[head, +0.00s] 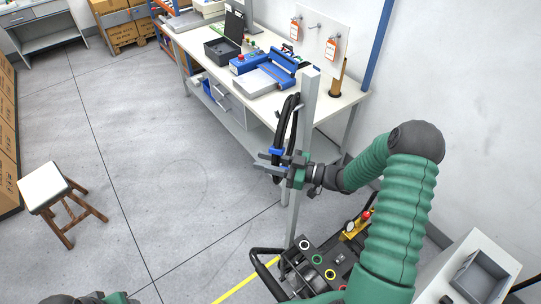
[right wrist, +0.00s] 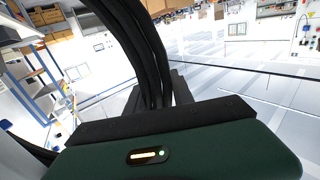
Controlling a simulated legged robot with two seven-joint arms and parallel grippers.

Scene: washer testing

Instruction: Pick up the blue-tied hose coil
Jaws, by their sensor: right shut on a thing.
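The hose coil (head: 287,122) is black with a blue tie (head: 276,151) around its lower part. It hangs upright beside a grey post (head: 303,130). My right gripper (head: 270,163) is at the lower end of the coil and shut on it. In the right wrist view the black hose strands (right wrist: 145,45) run down between the fingers of my right gripper (right wrist: 165,90). Whether the coil's top still rests on a hook of the post is hard to tell.
A workbench (head: 335,103) with a blue device (head: 262,65) and a grey bin (head: 221,50) stands behind the post. A black cart (head: 316,262) with coloured rings is below my right arm. A stool (head: 48,187) stands at the left. The floor between is clear.

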